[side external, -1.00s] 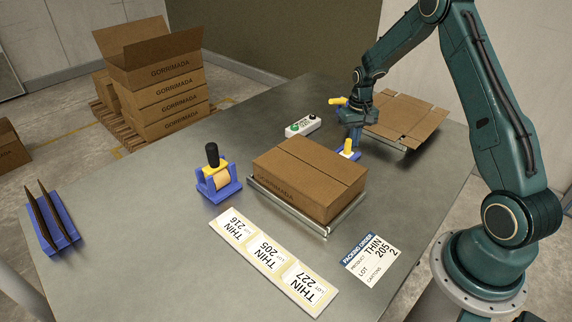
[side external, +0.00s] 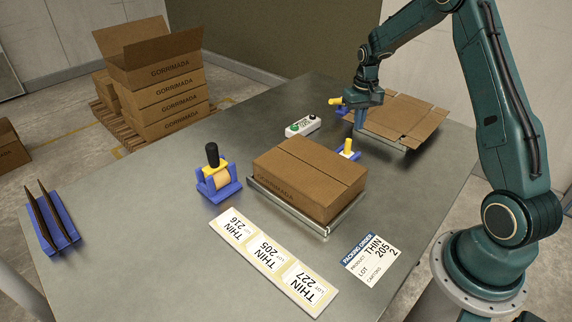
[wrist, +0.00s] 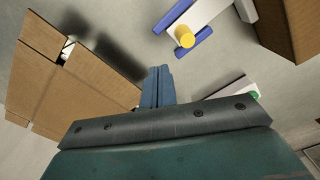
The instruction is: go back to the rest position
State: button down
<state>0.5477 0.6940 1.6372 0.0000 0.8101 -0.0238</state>
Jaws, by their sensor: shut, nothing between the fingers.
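My gripper (side external: 360,122) is shut and empty. It hangs in the air above the table, between the white button box and the flattened carton, behind the closed carton. Its shut fingers also show in the wrist view (wrist: 158,88), pointing away from the camera. The closed brown carton (side external: 308,176) sits on a metal tray (side external: 330,229) near the middle of the steel table (side external: 150,240). The flattened carton (side external: 402,118) lies on a support at the back right and shows at left in the wrist view (wrist: 70,85).
A blue and yellow clamp (side external: 347,149) stands close behind the closed carton. The button box (side external: 303,126) lies left of my gripper. A tape dispenser (side external: 217,175), label strip (side external: 270,260), packing order (side external: 373,257) and blue rack (side external: 50,225) occupy the table. Front-left table is clear.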

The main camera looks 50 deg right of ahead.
jog(key=s+a+r+n+t, duration=0.1)
jog(key=s+a+r, duration=0.2)
jog(key=a+r, duration=0.5)
jog(key=s+a+r+n+t, duration=0.15)
jog(key=s+a+r, duration=0.25)
jog(key=a+r, duration=0.45)
jog(key=s+a+r+n+t, duration=0.1)
jog(key=s+a+r, duration=0.1)
jog(key=s+a, duration=0.3)
jog(key=s+a+r+n+t, duration=0.2)
jog(key=s+a+r, duration=0.1)
jog(key=s, duration=1)
jog(key=shift+a, duration=0.85)
